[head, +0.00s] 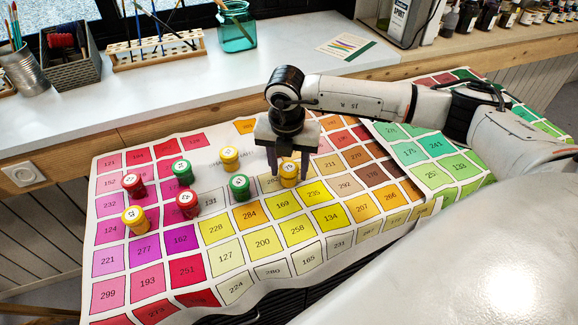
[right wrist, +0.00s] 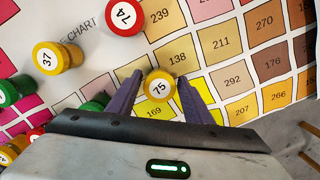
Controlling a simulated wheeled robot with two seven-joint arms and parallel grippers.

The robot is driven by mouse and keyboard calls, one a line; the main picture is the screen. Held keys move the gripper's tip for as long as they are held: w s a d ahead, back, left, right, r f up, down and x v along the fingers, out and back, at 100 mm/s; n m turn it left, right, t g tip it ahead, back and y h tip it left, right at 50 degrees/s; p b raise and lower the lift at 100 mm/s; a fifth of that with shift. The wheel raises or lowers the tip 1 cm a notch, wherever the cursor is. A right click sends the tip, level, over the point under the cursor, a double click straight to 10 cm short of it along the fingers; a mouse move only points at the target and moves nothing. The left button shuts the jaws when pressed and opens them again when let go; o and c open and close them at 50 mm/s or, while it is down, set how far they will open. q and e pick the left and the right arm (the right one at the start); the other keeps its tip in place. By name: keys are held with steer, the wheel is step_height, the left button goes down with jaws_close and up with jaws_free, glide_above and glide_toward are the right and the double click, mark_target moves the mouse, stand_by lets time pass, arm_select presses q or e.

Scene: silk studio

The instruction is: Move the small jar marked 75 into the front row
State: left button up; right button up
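The small yellow jar marked 75 (right wrist: 161,85) stands between my right gripper's (right wrist: 160,78) two purple fingers in the right wrist view. In the head view this jar (head: 289,174) is at the right end of the nearer line of jars, beside a green jar (head: 239,187). My right gripper (head: 288,178) points down around it, with narrow gaps showing at its sides, so it looks open. The nearer line also has a red jar (head: 187,204) and a yellow jar (head: 135,220). My left gripper is not in view.
A farther line holds a red jar (head: 133,185), a green jar (head: 182,172) and the yellow jar marked 37 (right wrist: 45,56). A red jar marked 74 (right wrist: 123,15) shows only in the right wrist view. The numbered colour chart (head: 200,245) lies underneath, with clear squares in front.

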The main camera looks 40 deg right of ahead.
mark_target(288, 171)
steer(key=shift+o, duration=0.4)
steer(key=shift+r, duration=0.3)
step_height(288, 171, up, 12)
steer(key=s+a, duration=0.1)
steer(key=shift+f+b, duration=0.15)
steer(key=shift+b, duration=0.15)
